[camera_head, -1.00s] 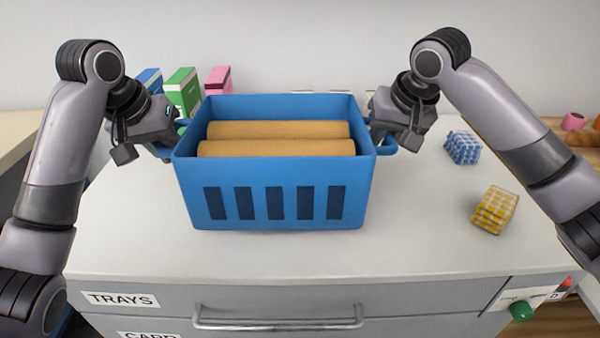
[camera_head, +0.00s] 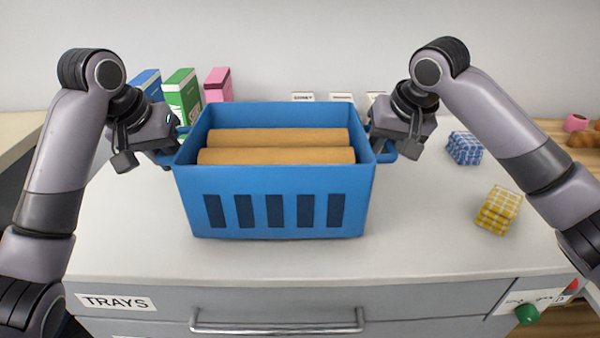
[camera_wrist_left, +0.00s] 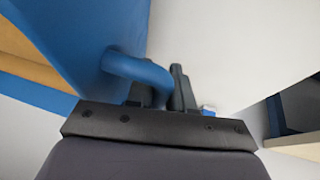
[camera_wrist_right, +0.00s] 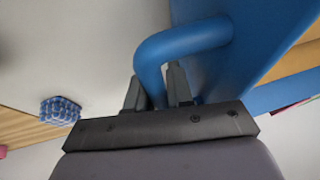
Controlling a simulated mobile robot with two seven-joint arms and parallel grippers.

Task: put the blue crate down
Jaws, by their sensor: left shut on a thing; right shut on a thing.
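The blue crate (camera_head: 275,185) is upright over the middle of the grey worktop (camera_head: 430,235), with brown rolls (camera_head: 280,147) lying in it. I cannot tell for sure whether its base touches the worktop. My left gripper (camera_head: 172,152) is shut on the crate's left handle, and the fingers around the blue bar (camera_wrist_left: 140,70) show in the left wrist view. My right gripper (camera_head: 385,150) is shut on the right handle, and its bar (camera_wrist_right: 185,42) shows between the fingers in the right wrist view.
A blue checked block (camera_head: 465,148) and a yellow checked block (camera_head: 498,210) lie to the right. Blue, green (camera_head: 183,98) and pink boxes stand behind at the left. A drawer handle (camera_head: 277,328) and a green knob (camera_head: 527,314) are at the front. The worktop before the crate is clear.

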